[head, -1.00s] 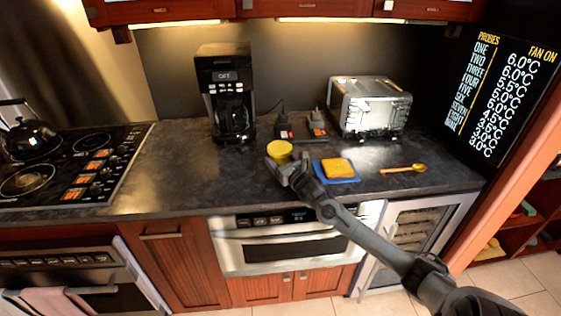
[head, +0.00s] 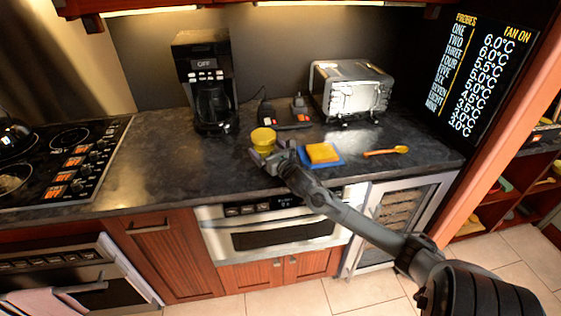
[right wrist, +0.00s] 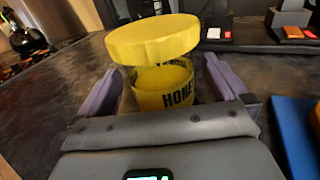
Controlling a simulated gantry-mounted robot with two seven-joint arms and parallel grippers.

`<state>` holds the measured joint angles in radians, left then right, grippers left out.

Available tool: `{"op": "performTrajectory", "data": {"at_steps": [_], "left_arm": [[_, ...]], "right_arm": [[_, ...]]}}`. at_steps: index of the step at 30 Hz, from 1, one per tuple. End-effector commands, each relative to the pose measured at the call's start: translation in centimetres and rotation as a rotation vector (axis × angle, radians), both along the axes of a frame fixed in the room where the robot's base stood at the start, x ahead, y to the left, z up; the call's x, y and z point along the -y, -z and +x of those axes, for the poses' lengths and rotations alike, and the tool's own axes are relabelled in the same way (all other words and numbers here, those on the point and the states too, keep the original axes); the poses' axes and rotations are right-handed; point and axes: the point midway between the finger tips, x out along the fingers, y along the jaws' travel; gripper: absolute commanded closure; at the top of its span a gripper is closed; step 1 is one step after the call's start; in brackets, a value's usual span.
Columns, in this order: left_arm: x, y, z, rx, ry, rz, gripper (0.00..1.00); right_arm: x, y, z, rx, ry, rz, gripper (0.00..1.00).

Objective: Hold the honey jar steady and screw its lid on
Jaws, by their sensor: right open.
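The honey jar (right wrist: 165,88) stands on the counter, yellow with dark HONEY lettering. Its yellow lid (right wrist: 152,40) sits over the jar's top, tilted and set off to one side in the right wrist view. I cannot tell how far it touches the rim. In the head view the lid (head: 263,135) hides most of the jar. My right gripper (head: 266,157) is low at the jar's near side. In the right wrist view its purple-padded fingers (right wrist: 163,85) are open, one on each side of the jar, with gaps. My left gripper is not in view.
A blue board (head: 322,155) with a yellow block (head: 322,152) lies right of the jar, close to my right gripper. A wooden spoon (head: 386,151) lies farther right. A coffee maker (head: 207,85) and a toaster oven (head: 350,90) stand behind. The counter left of the jar is clear.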

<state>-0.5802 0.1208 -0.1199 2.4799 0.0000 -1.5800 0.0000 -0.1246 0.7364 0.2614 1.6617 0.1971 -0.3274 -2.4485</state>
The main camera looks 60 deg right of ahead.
Motion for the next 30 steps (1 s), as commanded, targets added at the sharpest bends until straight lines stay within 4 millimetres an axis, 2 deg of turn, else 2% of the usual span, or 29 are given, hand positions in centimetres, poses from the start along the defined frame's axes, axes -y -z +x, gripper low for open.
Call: {"op": "performTrajectory", "data": {"at_steps": [9, 16, 22, 30], "left_arm": [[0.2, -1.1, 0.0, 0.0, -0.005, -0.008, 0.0], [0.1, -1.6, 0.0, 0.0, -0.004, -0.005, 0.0], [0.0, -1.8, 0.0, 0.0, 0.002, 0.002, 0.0], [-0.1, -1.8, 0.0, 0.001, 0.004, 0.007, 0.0]], "right_arm": [[-2.5, 0.0, -4.6, -0.003, -0.001, 0.001, 0.0], [-4.0, 0.0, -7.4, -0.002, 0.0, 0.001, 0.0], [-4.6, 0.0, -8.7, -0.001, 0.0, 0.0, 0.0], [-4.8, 0.0, -9.0, 0.0, 0.001, 0.001, 0.0]]}}
